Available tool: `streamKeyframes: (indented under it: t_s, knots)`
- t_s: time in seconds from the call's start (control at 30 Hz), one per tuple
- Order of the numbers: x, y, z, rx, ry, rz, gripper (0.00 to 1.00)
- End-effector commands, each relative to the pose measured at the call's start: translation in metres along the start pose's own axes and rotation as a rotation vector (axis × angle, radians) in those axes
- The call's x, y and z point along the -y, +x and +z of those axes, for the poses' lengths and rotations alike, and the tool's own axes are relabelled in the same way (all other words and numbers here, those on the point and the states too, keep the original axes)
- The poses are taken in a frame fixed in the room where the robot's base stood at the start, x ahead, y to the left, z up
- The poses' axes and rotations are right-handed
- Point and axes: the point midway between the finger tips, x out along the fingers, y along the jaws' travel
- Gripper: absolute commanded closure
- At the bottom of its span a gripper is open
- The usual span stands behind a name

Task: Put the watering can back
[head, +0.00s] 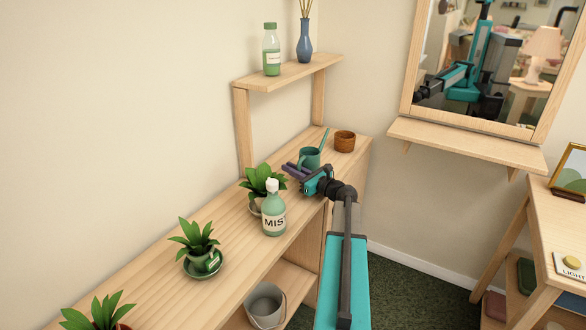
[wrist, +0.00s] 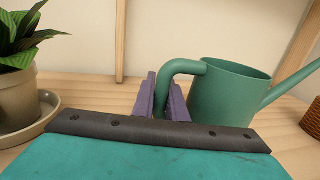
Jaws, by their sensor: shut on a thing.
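The green watering can (head: 310,157) stands upright on, or just above, the wooden bench top near its far end; I cannot tell whether its base touches. Its long spout points right in the wrist view, where its body (wrist: 228,95) is close. My gripper (head: 293,171) reaches in from the front right. Its purple fingers (wrist: 168,97) are shut on the can's handle, on the left side of the can. The lower part of the can is hidden behind my gripper in the wrist view.
A potted plant (head: 262,182) and a mist bottle (head: 273,210) stand close on the left. Another plant (head: 198,245) sits nearer. A raised shelf (head: 290,76) holds a bottle and vase. A bucket (head: 265,303) stands below.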

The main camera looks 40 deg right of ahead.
Motion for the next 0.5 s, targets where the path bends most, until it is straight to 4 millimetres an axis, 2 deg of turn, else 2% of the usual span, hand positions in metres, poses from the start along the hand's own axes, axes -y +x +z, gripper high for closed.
streamKeyframes:
  t_s: [0.3,0.33,0.4,0.43,0.5]
  knots:
    - [-0.0004,0.0003,-0.0016,0.001,-0.001,0.001,1.0]
    - [-0.0005,0.0003,-0.0027,0.0,0.0,0.001,0.86]
    - [-0.0005,0.0004,-0.0022,0.0,0.0,0.001,0.75]
    - [-0.0006,0.0004,-0.0022,0.0,0.0,0.001,0.7]
    - [-0.0006,0.0005,-0.0022,0.0,0.0,0.001,0.69]
